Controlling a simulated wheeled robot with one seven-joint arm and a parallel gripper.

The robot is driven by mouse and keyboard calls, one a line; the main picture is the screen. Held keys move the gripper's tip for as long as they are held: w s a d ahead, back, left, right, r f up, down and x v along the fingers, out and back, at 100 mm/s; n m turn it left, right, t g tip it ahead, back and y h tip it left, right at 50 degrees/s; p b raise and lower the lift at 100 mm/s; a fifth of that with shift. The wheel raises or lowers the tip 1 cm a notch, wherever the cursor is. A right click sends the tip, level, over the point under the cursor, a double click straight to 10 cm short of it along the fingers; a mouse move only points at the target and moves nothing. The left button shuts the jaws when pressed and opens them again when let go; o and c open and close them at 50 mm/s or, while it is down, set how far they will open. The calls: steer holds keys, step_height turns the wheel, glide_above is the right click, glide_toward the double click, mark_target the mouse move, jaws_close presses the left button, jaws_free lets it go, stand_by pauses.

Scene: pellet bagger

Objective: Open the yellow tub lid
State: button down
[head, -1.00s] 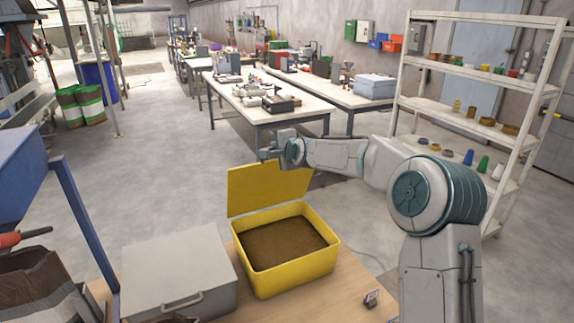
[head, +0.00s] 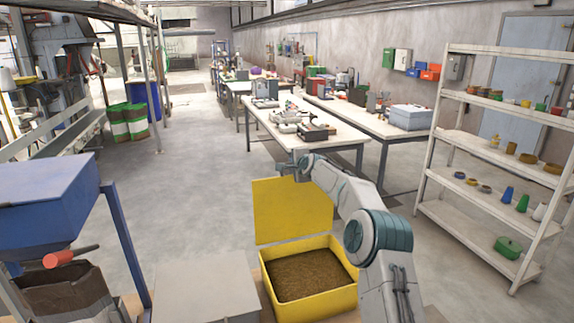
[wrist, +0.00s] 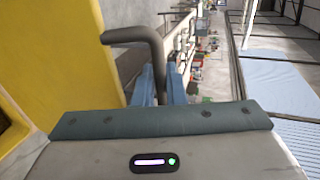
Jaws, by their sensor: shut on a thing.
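The yellow tub (head: 308,301) stands open on a bench at the lower middle of the head view, with brown granular stuff inside. Its yellow lid (head: 292,215) stands up, about upright, along the tub's far edge. The lid fills the left of the wrist view (wrist: 55,55). A dark bent handle (wrist: 127,36) sticks out from the lid. My gripper (wrist: 161,72) is shut on this handle, its blue fingers on either side of the bar. In the head view my gripper (head: 298,168) is at the lid's upper edge; its fingers are too small to make out there.
A grey box (head: 207,293) stands left of the tub. A blue hopper (head: 45,205) on a frame is at the far left. A white shelf rack (head: 470,208) stands on the right, and work tables (head: 310,138) stand behind. The floor left of the lid is clear.

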steer(key=shift+w+a+f, duration=0.15)
steer(key=shift+w+a, duration=0.05)
stand_by(0.3)
steer(key=c, duration=1.6)
jaws_free()
steer(key=shift+a, duration=0.1)
steer(key=shift+d, duration=0.2)
steer(key=shift+b+v, duration=3.75)
steer(key=shift+v, duration=3.1)
